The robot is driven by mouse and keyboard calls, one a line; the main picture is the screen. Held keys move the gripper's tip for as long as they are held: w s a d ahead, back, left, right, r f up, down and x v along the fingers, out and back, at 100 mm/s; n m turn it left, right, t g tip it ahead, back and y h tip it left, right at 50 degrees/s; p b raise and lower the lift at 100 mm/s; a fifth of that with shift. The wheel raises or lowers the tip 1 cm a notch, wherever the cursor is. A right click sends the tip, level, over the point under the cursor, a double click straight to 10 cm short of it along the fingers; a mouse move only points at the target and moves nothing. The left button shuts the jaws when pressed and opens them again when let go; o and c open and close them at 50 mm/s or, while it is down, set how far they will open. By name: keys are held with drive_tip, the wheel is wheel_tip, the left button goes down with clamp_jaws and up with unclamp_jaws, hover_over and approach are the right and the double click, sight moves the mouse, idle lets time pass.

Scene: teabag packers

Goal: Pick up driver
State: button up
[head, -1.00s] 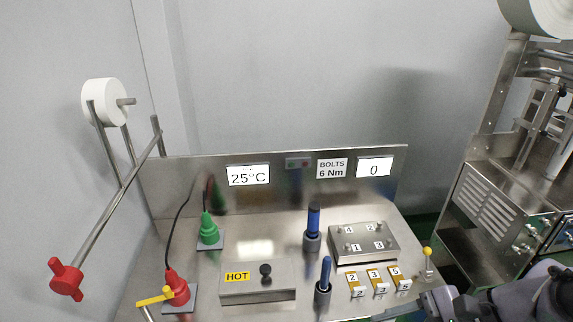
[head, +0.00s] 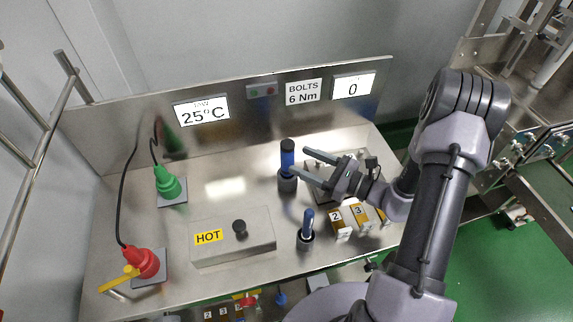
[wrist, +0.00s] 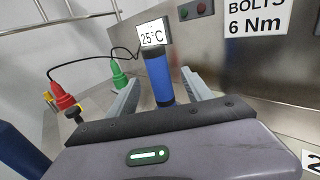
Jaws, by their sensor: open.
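A blue-handled driver (head: 288,158) with a dark top stands upright in a dark round holder on the steel bench. A second blue-handled tool (head: 307,222) stands upright in its own holder nearer the front. My gripper (head: 299,161) is open and reaches in from the right, level with the rear driver. In the wrist view, the blue handle (wrist: 159,80) shows between the tips of my open gripper (wrist: 161,76). I cannot tell whether either finger touches it. The handle's lower end is hidden behind my gripper body.
A steel box marked HOT (head: 232,240) with a black knob sits left of the front tool. Numbered yellow-brown packs (head: 342,222) lie right of it, partly under my arm. A red cone (head: 146,262) and a green cone (head: 167,183) stand at the left. A steel panel (head: 240,130) backs the bench.

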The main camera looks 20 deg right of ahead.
sight(287, 156)
drive_tip(key=b+x, duration=0.1)
drive_tip(key=x, duration=0.3)
drive_tip(key=shift+w+a+f+b, duration=0.15)
drive_tip(key=shift+a+f+b, duration=0.05)
drive_tip(key=shift+a+b, duration=0.25)
drive_tip(key=shift+w+a+r, duration=0.15)
drive_tip(key=shift+w+a, duration=0.1)
drive_tip(key=shift+w, duration=0.05)
clamp_jaws()
